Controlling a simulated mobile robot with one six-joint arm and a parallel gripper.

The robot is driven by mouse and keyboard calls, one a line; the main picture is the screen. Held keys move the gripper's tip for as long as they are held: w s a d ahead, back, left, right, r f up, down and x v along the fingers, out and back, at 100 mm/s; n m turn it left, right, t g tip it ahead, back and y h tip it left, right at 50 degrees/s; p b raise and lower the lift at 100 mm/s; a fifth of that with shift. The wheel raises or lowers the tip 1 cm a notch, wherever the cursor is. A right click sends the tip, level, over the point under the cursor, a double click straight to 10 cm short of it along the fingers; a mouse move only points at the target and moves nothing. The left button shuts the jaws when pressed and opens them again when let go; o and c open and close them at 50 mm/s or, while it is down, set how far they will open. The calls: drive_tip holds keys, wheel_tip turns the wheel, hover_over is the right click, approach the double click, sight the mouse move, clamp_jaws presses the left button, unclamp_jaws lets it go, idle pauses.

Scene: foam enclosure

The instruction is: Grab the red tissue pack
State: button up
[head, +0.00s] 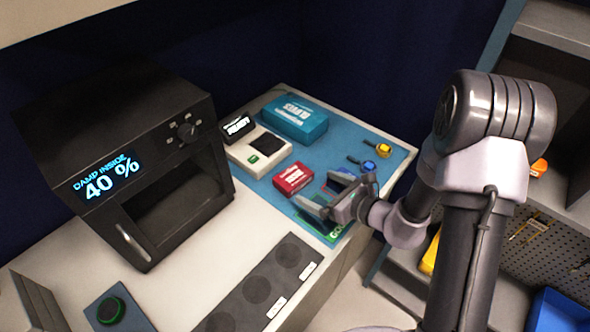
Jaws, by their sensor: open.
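The red tissue pack (293,178) is a small red box with white lettering. It lies on the blue mat (262,192) on the counter, just in front of a white device. My gripper (316,194) is to the right of the pack and slightly nearer, with its two fingers apart and pointing left toward it. The fingers appear empty, and a gap shows between them and the pack. My gripper partly hides the green and blue flat items beneath it.
A white device (258,152), a black box (238,126) and a teal box (294,118) stand behind the pack. Two small knobbed items (383,150) lie at right. A dark oven (130,165) fills the left. A dark panel with round pads (262,288) lies in front.

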sight(298, 179)
drive_tip(key=b+x, duration=0.1)
drive_tip(key=x, duration=0.7)
drive_tip(key=b+x, duration=0.1)
drive_tip(key=x, duration=0.2)
drive_tip(key=shift+w+a+f+b, duration=0.1)
drive_tip(key=shift+w+f+b, duration=0.2)
drive_tip(key=shift+f, duration=0.15)
drive_tip(key=shift+s+r, duration=0.1)
drive_tip(key=shift+c, duration=0.2)
